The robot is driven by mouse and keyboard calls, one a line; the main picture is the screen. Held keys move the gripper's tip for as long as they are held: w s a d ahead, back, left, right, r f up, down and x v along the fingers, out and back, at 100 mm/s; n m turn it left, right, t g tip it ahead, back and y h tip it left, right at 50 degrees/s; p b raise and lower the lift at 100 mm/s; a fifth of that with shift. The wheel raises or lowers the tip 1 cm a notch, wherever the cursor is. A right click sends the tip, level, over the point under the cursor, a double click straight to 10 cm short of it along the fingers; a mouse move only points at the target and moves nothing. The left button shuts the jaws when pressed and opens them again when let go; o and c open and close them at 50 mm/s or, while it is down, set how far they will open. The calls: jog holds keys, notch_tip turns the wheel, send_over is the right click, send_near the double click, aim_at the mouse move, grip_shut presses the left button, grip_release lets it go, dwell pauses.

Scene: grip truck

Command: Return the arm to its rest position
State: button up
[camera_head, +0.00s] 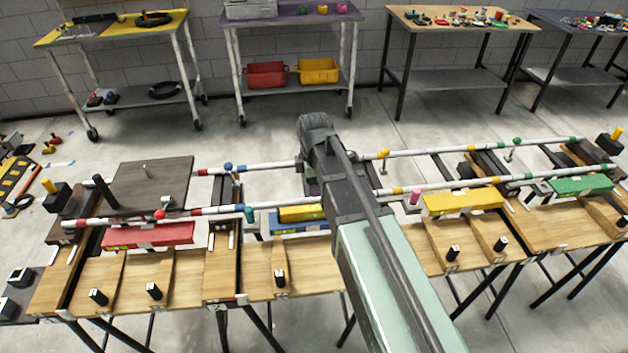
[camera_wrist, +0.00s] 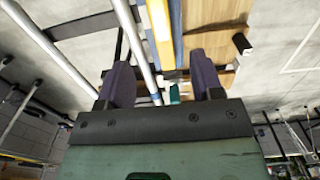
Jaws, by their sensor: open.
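My arm (camera_head: 370,240) reaches from the lower edge of the head view up over the middle of the workbench, with its dark elbow-like end (camera_head: 316,124) above the striped rails. My gripper (camera_wrist: 161,78) shows in the wrist view with two dark purple fingers spread apart. I see nothing held between them. Beyond the fingers are a yellow bar (camera_wrist: 158,30), a blue bar and pale rails, apart from the fingers as far as I can tell. In the head view my arm hides most of the gripper.
The wooden workbench (camera_head: 190,275) carries two striped rails (camera_head: 440,185), a red block (camera_head: 148,236), yellow blocks (camera_head: 464,201), a green block (camera_head: 580,186) and several upright pegs. Carts with tools and bins (camera_head: 267,75) stand along the back wall. Grey floor (camera_head: 400,125) lies clear between.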

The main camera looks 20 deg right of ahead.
jog(key=s+r+m+p, duration=0.2)
jog(key=s+m, duration=1.3)
jog(key=m, duration=0.1)
jog(key=shift+r+m, duration=0.2)
jog(key=shift+m, duration=0.1)
